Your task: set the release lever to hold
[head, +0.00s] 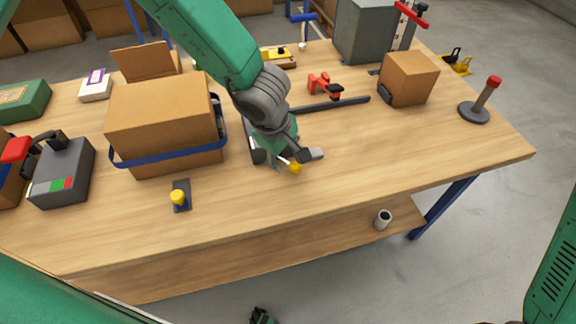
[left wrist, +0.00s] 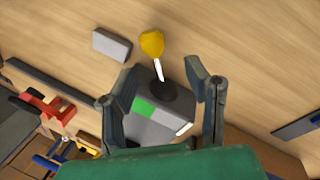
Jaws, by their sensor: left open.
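The release lever (left wrist: 158,70) is a thin white rod with a yellow knob, rising from a black pivot on a small grey box (left wrist: 165,125). The box has a green patch and a white patch on its face. In the left wrist view the lever leans toward the top, away from my palm. Its yellow knob (head: 296,168) also shows in the head view, just below my gripper; most of the box is hidden there. My left gripper (head: 283,157) is open over the box, its fingers (left wrist: 162,76) on either side of the lever with gaps. My right gripper is not seen.
A grey block (left wrist: 112,45) lies close to the knob. A strapped carton (head: 165,120) stands left of the gripper. Further left is a grey box with a red handle (head: 62,172); a small yellow-knobbed piece (head: 180,197) is in front. The bench's right front is clear.

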